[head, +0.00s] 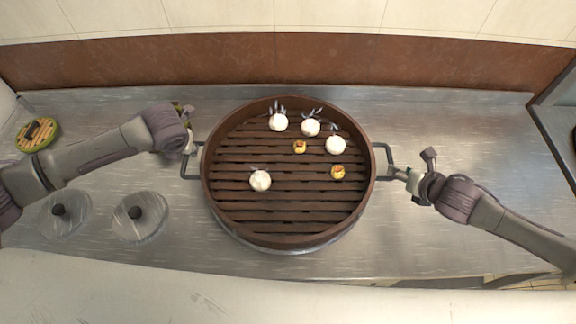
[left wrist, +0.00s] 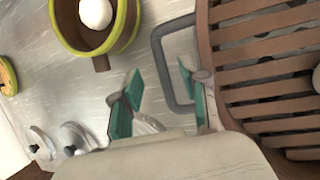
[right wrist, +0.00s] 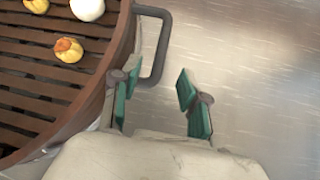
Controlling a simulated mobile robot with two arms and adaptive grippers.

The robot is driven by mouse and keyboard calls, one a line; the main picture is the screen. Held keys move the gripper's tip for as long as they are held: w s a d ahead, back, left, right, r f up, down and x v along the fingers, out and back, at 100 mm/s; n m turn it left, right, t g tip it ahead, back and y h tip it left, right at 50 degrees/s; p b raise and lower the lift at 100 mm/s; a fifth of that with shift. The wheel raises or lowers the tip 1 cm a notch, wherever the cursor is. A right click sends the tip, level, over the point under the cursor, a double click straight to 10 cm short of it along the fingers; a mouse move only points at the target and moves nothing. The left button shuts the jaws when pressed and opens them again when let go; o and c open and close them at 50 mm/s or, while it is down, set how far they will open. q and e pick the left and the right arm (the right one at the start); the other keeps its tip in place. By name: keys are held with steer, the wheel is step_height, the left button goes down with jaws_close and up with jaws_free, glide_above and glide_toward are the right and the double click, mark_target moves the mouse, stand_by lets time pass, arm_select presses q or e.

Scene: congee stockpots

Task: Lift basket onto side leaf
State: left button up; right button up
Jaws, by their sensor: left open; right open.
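The basket is a large round brown steamer basket (head: 287,238) with a slatted floor, standing in the middle of the steel counter in the head view. White buns and yellow dumplings lie in it. It has a dark handle on each side. My left gripper (head: 190,148) is open at the left handle (head: 186,161); in the left wrist view that handle (left wrist: 158,62) shows just ahead of the open fingers (left wrist: 160,95). My right gripper (head: 408,174) is open at the right handle (head: 384,160); in the right wrist view the handle (right wrist: 161,45) lies ahead of the fingers (right wrist: 157,100), nearer the left one.
Two clear lids with black knobs (head: 135,213) (head: 58,210) lie front left. A small green-rimmed slatted basket (head: 37,134) lies far left. In the left wrist view a green-rimmed bowl (left wrist: 124,38) holds a white bun. The counter right of the basket is mostly clear.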

arm_select(q)
steer(key=x, duration=0.6)
arm_select(e)
steer(key=x, duration=0.6)
arm_select(q)
jaws_close()
arm_select(e)
jaws_close()
